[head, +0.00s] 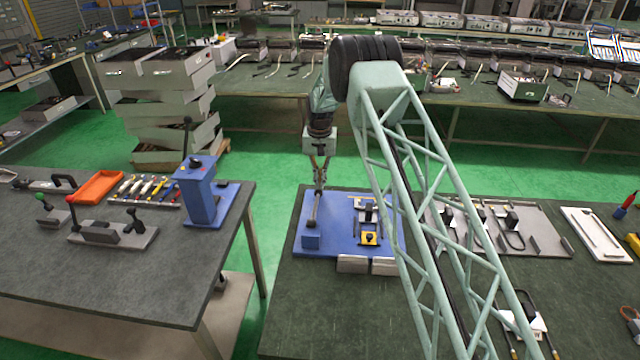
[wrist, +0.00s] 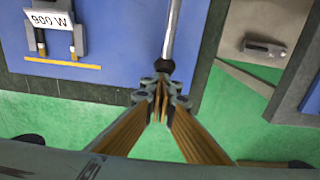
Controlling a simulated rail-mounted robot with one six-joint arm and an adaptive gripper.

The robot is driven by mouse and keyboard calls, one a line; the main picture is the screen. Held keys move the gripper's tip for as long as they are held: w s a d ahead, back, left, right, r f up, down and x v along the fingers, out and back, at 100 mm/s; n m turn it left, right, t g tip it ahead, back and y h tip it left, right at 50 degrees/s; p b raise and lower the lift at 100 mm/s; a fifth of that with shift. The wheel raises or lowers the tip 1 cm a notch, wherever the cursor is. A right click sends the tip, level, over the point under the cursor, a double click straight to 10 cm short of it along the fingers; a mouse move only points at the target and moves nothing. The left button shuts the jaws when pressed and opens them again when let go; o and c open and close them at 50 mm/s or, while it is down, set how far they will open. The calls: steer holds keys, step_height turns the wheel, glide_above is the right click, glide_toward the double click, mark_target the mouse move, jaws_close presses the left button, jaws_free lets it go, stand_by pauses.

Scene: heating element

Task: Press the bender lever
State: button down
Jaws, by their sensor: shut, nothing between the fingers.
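The bender is a blue base plate (head: 340,247) on the dark green table. Its lever (head: 312,212) is a grey rod at the plate's left side, running from a blue block toward the far edge. In the wrist view the lever (wrist: 173,30) comes down from the top and ends in a dark tip. My gripper (head: 320,186) is over the plate's far edge, at the lever's far end. In the wrist view my gripper (wrist: 160,88) is shut and empty, its fingertips just at the dark tip. I cannot tell whether they touch it.
A yellow block (head: 370,239) is near the plate's front. A grey plate with heating elements (head: 530,225) lies to the right. A left table holds a blue press (head: 202,195). Green floor separates the tables.

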steer(key=w+r, duration=0.2)
steer(key=r, duration=0.4)
steer(key=w+d+r, duration=0.1)
steer(key=w+r, duration=0.1)
steer(key=r, duration=0.5)
steer(key=shift+w, duration=0.35)
